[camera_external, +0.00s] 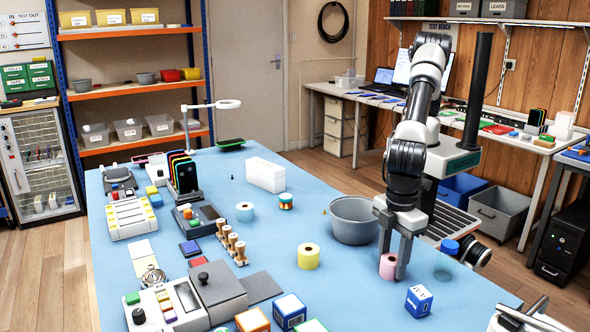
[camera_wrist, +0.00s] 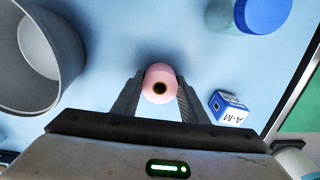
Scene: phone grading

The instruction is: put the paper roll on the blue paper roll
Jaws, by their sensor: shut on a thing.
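My gripper (camera_external: 395,262) is shut on a pink paper roll (camera_external: 388,266), upright between the two fingers at the right side of the blue table (camera_external: 340,300). In the wrist view the pink roll (camera_wrist: 160,84) sits between the fingertips, its dark core facing the camera. I cannot tell whether it touches the table. The light blue paper roll (camera_external: 245,211) stands upright further back and left, with nothing on top. A yellow paper roll (camera_external: 308,256) stands between them, nearer the pink one.
A grey bowl (camera_external: 354,222) stands just left of my gripper. A blue-and-white box (camera_external: 418,301) and a blue-lidded jar (camera_wrist: 262,14) are close on the right. A small striped roll (camera_external: 286,201) and a white box (camera_external: 266,175) stand near the light blue roll.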

